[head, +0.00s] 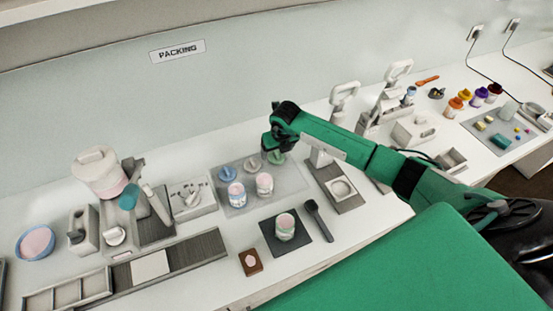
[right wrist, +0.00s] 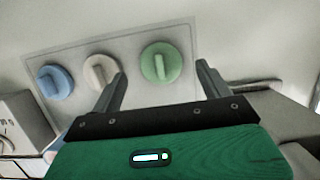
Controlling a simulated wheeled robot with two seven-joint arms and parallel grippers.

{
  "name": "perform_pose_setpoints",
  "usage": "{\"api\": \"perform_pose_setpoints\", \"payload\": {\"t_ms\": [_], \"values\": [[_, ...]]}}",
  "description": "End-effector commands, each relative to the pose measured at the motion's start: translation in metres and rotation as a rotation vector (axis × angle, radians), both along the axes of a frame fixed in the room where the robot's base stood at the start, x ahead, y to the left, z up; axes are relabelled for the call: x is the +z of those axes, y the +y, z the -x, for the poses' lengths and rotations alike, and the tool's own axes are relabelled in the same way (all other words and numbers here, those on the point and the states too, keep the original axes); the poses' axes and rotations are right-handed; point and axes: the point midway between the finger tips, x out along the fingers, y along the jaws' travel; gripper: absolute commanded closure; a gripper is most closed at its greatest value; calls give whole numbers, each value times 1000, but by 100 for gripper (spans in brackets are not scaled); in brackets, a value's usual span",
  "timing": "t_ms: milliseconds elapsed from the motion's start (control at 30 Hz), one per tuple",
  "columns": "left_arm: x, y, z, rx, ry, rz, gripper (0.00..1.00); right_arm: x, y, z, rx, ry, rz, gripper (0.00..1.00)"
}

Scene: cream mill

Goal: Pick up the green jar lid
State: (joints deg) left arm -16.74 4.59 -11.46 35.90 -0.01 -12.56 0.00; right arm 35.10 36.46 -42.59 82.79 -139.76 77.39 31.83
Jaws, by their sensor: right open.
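The green jar lid (right wrist: 161,63) is round with a raised grip bar across its top. In the right wrist view it lies on a pale grey mat (right wrist: 122,47), right of a cream lid (right wrist: 101,71) and a blue lid (right wrist: 55,81). My right gripper (right wrist: 161,83) is open and empty, with the green lid showing between its two fingers and the left finger in front of the cream lid's edge. In the head view the green lid (head: 277,158) is partly hidden under my right gripper (head: 272,152). My left gripper does not show.
Two pink-filled jars (head: 265,184) stand on the mat in front of the lids. Another jar (head: 285,227) stands on a dark square pad beside a black spoon (head: 318,220). A scale-like device (head: 340,187) stands close on the right.

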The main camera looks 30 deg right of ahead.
Motion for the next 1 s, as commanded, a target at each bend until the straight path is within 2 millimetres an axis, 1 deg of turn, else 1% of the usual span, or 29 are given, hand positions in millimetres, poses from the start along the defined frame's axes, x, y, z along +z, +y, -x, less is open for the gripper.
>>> {"api": "perform_pose_setpoints", "payload": {"t_ms": [33,133,200,433,567,600,667,700,1000], "values": [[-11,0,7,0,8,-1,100,-14,-1,-2,-1,0,0,21],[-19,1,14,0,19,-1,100,-24,-1,-5,-2,0,-1,21],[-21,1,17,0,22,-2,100,-26,-1,-7,-1,-1,0,21],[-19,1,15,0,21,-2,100,-25,-1,-7,0,-1,0,21],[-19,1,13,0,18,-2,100,-25,-1,-7,0,-1,0,46],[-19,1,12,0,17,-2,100,-25,-1,-7,-1,-1,0,54],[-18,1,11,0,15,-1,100,-25,-1,-7,-1,-1,0,66],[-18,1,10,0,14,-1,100,-25,-1,-7,-1,-1,0,67],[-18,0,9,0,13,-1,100,-23,-2,-7,-1,-1,1,67]]}}
